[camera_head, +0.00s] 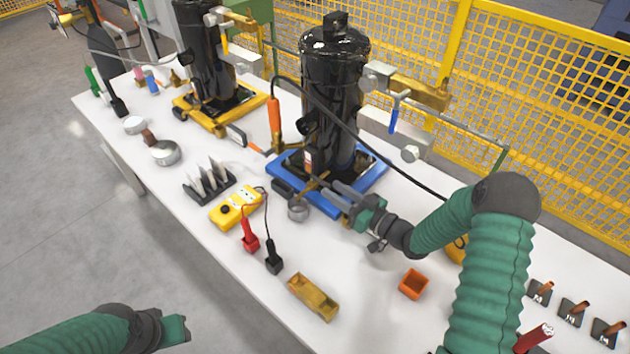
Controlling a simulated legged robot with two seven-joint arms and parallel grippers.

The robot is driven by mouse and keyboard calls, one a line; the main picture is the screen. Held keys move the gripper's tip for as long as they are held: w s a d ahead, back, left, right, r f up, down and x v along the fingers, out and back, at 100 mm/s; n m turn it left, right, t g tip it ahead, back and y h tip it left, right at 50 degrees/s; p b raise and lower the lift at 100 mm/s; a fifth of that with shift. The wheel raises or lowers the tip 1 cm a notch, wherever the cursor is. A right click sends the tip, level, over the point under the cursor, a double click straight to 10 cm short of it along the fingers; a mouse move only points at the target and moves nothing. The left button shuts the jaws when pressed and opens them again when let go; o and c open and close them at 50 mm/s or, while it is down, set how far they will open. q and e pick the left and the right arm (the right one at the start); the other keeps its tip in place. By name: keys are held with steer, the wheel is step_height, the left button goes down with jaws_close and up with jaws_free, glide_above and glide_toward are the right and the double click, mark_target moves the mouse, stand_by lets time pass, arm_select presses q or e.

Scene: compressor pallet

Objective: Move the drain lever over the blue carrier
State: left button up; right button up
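The blue carrier (374,176) lies on the white table under a tall black compressor cylinder (333,90). A small brass fitting (314,183), which looks like the drain valve with its lever, sits low at the cylinder's front, above the carrier's front edge. The lever's exact angle is too small to tell. My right gripper (335,190) reaches in from the right. Its two grey fingers show a gap and their tips are close to the fitting; I cannot tell whether they touch it. My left gripper (176,330) is at the lower left, away from the table, its fingers not clear.
A yellow meter (236,207) with red and black probes, a metal ring (298,211), a yellow tray (313,297) and an orange box (414,284) lie in front. A second cylinder (203,55) stands on a yellow carrier (232,118). A yellow mesh fence (540,110) runs behind.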

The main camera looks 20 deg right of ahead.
mark_target(314, 178)
steer(key=x, duration=0.7)
steer(key=shift+w+a+b, duration=0.1)
steer(key=shift+w+b, duration=0.2)
jaws_close()
